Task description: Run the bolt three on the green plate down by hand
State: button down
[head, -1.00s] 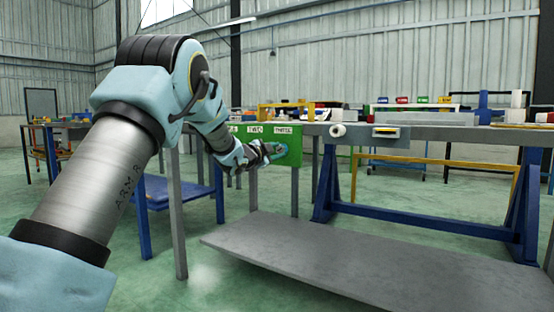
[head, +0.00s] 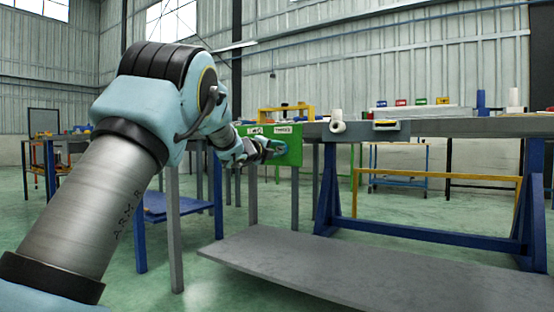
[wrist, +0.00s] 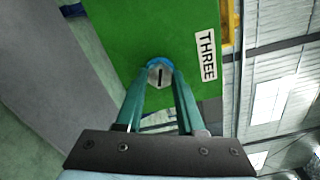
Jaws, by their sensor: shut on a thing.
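The green plate (head: 291,157) hangs at the front edge of the grey bench in the head view. It fills the upper middle of the wrist view (wrist: 130,30), with a white label reading THREE (wrist: 206,54). Bolt three (wrist: 160,75) shows as a grey head with a dark slot and a blue ring around its far side, against the plate. My gripper (wrist: 160,82) has its two teal fingers closed on the bolt's sides. In the head view my gripper (head: 272,148) is at the plate's face. How deep the bolt sits is hidden.
The grey bench (head: 450,126) runs to the right, with a white roll (head: 337,121) and a small tray (head: 385,125) at its front edge. A blue trestle (head: 328,185) and a low grey shelf (head: 300,265) stand below. Open green floor lies at the left front.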

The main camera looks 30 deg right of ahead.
jog(key=m+b, duration=0.3)
jog(key=shift+f+m, duration=0.3)
jog(key=shift+f, duration=0.1)
jog(key=shift+r+m+b, duration=0.2)
jog(key=shift+m+b, duration=1.25)
jog(key=shift+m, duration=0.35)
jog(key=shift+r, duration=0.1)
jog(key=c, duration=0.5)
grip_release()
jog(key=shift+r, duration=0.1)
jog(key=p+v, duration=0.1)
jog(key=v, duration=0.9)
jog(key=shift+s+a, duration=0.15)
jog(key=shift+a, duration=0.25)
